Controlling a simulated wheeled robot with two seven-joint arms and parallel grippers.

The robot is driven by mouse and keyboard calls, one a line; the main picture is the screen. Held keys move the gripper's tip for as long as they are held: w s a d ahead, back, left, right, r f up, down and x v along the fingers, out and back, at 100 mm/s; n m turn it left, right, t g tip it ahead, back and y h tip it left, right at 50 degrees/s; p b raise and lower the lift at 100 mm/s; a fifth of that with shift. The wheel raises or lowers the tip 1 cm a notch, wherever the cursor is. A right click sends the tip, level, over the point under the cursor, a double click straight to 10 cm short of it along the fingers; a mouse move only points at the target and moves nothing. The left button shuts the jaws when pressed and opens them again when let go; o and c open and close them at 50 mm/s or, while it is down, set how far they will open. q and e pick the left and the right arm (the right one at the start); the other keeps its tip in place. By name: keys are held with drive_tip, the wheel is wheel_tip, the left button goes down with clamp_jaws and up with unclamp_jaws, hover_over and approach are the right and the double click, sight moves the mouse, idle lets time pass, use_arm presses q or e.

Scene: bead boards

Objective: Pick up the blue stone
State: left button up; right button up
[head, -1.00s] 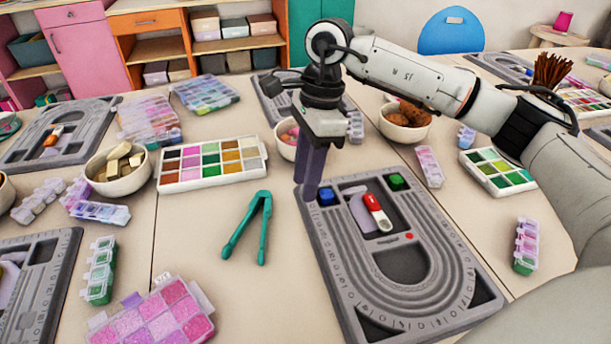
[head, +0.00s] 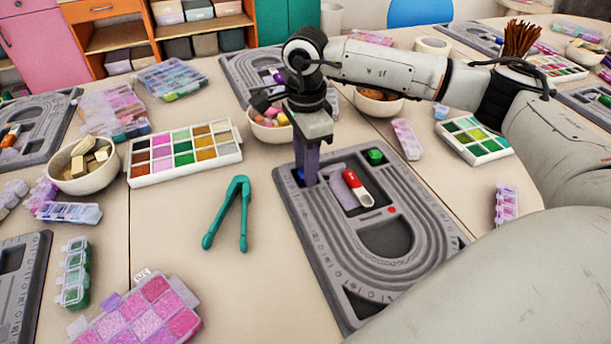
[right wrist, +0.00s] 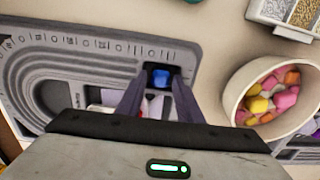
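The blue stone (head: 301,174) sits in the top-left corner compartment of the grey bead board (head: 335,290) in front of me. In the head view my right gripper's fingers hide most of it. My right gripper (head: 307,180) points down over that compartment. In the wrist view its two fingers (right wrist: 159,88) stand apart, one on each side of the stone, with gaps visible. How far the tips reach down is unclear. My left gripper is not in view.
A green stone (head: 376,156) and a red-and-white piece (head: 355,186) lie in neighbouring compartments. A bowl of colourful pieces (head: 268,131) stands just behind the board. Green tweezers (head: 229,212) and a paint-like palette (head: 183,153) lie to the left.

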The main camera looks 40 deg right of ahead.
drive_tip(key=shift+s+f, duration=0.15)
drive_tip(key=shift+f, duration=0.3)
drive_tip(key=shift+a, duration=0.1)
drive_tip(key=c, duration=0.8)
